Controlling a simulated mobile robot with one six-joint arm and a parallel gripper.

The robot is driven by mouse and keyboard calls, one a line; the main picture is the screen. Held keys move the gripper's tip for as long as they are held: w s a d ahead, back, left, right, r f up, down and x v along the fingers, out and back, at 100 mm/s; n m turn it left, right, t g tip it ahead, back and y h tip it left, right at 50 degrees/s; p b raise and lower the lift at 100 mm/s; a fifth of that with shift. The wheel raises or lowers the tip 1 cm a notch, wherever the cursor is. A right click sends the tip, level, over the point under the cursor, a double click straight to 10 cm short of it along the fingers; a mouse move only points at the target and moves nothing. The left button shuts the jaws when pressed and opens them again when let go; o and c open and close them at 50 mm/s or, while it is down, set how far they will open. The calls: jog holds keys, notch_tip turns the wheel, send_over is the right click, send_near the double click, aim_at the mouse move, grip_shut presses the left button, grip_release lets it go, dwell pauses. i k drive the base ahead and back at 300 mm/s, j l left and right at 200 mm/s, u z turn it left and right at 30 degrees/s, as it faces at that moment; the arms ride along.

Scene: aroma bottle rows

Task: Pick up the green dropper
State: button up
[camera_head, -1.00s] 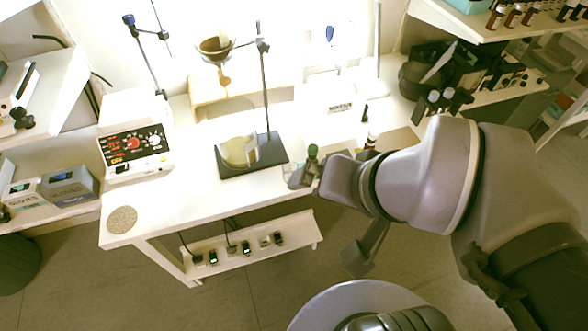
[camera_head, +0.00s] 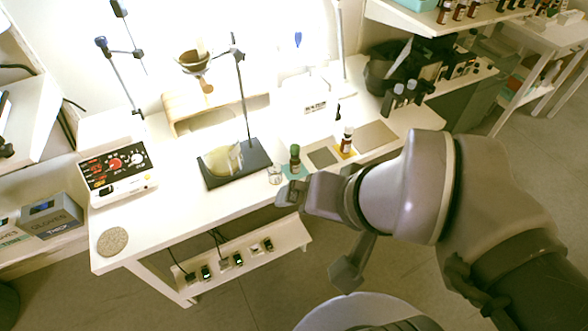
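The green dropper (camera_head: 295,158) is a small bottle with a green top. It stands upright near the front edge of the white table (camera_head: 190,212), on a greenish square mat. My gripper (camera_head: 287,194) is just in front of and below the bottle in the picture, at the table's front edge. A small gap seems to show between them. The fingers are small and seen edge-on, so whether they are open or shut is unclear. No object shows between them.
A brown bottle (camera_head: 346,141) stands on an orange mat to the right. A small glass beaker (camera_head: 275,175) stands just left of the dropper. A dark stand base (camera_head: 222,177) with a tall rod is further left.

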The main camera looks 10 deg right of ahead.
aim_at(295, 149)
jog(key=i+j+z, duration=0.1)
jog(key=i+j, duration=0.55)
jog(key=j, duration=0.2)
jog(key=i+z, duration=0.05)
